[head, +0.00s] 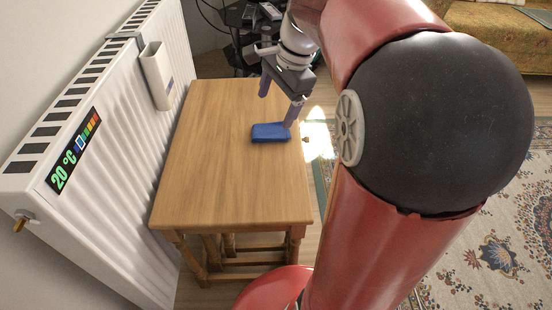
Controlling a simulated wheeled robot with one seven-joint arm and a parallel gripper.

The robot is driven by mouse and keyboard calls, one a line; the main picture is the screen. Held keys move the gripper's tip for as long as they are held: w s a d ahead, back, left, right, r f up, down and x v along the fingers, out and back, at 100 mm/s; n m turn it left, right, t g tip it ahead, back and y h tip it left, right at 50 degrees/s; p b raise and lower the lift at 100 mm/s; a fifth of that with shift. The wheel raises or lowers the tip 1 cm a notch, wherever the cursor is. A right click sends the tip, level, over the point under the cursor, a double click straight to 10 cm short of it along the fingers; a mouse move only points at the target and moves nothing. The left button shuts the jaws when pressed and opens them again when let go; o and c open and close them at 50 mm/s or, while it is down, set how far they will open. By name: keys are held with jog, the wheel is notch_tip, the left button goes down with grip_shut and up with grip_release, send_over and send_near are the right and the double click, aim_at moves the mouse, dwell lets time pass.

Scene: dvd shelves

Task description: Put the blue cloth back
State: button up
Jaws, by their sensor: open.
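The blue cloth (270,133) lies folded on the wooden table (215,175), near its right edge. My gripper (277,106) is open above the table at the cloth. Its right finger comes down at the cloth's right end; I cannot tell whether it touches. The left finger is higher and further back in the picture, apart from the cloth. Nothing shows between the fingers.
A white radiator (130,110) with a small white holder (157,75) hung on it stands along the table's left side. Dark items (240,40) stand behind the table. A patterned rug (495,255) lies at right. The table's front and left are bare.

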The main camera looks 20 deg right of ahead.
jog(key=s+a+f+n+t+h, duration=0.1)
jog(key=s+a+n, duration=0.3)
jog(key=s+n, duration=0.4)
jog(key=s+a+f+n+t+h, duration=0.1)
jog(key=s+a+n, duration=0.3)
jog(key=s+n, duration=0.4)
jog(key=shift+s+a+f+t, duration=0.2)
jog(key=shift+a+f+t, duration=0.05)
jog(key=shift+f+t, duration=0.5)
